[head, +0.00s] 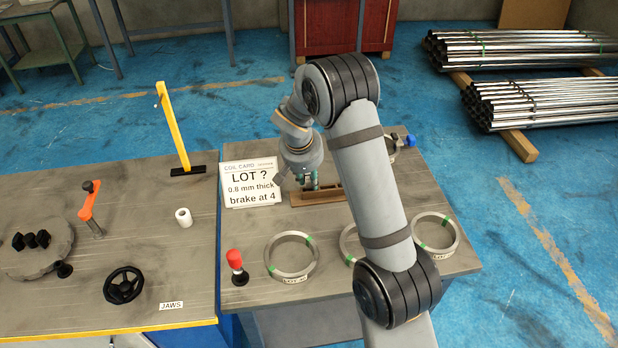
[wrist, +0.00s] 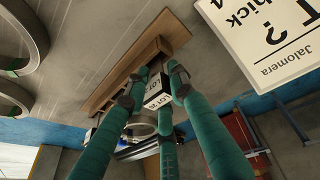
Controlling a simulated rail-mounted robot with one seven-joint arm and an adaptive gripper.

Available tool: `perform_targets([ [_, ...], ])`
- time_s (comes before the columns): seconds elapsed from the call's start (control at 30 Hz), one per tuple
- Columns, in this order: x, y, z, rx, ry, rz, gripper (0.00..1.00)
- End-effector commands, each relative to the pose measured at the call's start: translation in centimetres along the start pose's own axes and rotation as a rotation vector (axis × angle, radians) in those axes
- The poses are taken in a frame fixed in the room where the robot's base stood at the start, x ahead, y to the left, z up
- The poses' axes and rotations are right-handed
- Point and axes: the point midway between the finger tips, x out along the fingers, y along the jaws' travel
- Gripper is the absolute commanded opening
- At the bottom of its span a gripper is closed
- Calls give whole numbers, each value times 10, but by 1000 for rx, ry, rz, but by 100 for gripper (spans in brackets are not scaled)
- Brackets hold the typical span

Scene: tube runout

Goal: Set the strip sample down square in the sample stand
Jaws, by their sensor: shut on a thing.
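The sample stand (head: 328,196) is a low brown block on the right-hand table, beside the white card and partly hidden behind my arm. In the wrist view the stand (wrist: 112,92) runs diagonally behind my fingers. My gripper (head: 308,184) is at the stand, and its green fingers (wrist: 160,84) are closed around the strip sample (wrist: 157,93). The sample shows as a small piece with a white label reading "LOT". It is in front of the stand's raised part in the wrist view; I cannot tell whether it touches the stand or is square to it.
The coil card (head: 250,183) stands close left of the stand. Steel rings with green tape, one at the front (head: 291,256) and one at right (head: 436,233), lie on the table. A red-topped knob (head: 236,262) is at front left. A yellow post (head: 173,125) stands on the left table.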

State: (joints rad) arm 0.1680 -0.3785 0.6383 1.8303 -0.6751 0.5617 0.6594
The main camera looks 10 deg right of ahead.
Motion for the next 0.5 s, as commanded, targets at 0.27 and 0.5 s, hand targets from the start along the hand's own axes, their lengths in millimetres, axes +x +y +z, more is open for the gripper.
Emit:
perform_targets([
  [0.27,-1,0,0,0,0,0,39],
  [0.5,0,0,0,0,0,0,48],
])
